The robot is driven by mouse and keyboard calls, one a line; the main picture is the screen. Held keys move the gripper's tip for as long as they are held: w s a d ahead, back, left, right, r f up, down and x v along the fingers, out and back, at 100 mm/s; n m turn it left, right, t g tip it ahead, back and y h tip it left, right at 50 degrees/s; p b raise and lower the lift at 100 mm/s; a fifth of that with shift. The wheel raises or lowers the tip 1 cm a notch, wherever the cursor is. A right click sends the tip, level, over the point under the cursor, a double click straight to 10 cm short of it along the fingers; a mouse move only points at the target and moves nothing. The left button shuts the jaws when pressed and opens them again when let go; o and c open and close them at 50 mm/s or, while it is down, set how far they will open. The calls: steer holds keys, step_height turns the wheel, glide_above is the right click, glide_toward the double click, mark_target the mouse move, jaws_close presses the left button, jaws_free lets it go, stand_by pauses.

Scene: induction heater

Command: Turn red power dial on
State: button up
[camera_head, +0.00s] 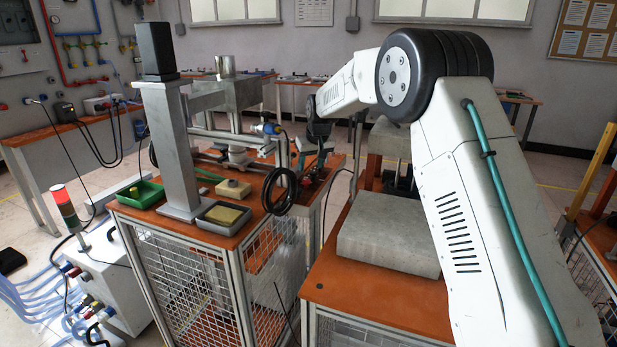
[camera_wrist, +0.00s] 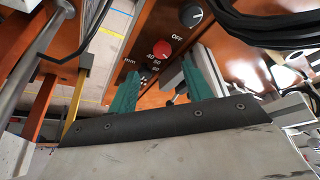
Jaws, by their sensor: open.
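The red dial (camera_wrist: 160,49) is on an orange-brown panel in the wrist view, with small white numbers below it. The word OFF stands above it, between it and a dark grey knob (camera_wrist: 191,15). I cannot read which way the red dial points. My gripper (camera_wrist: 162,78) is open and empty. Its two teal fingers stand apart, and the red dial appears beyond the gap between their tips, not touched. In the head view my arm reaches down at the orange bench (camera_head: 258,218); my fingers and the dial cannot be made out clearly there.
Coiled black cables (camera_head: 280,190) hang beside the panel side of the bench. A metal column (camera_head: 172,150) and small trays (camera_head: 223,216) stand on the bench. A grey block (camera_head: 389,234) sits on a nearer orange table under my arm.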

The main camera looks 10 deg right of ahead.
mark_target(306, 180)
steer(key=x, duration=0.7)
steer(key=shift+a+f, duration=0.1)
steer(key=shift+a, duration=0.1)
steer(key=c, duration=1)
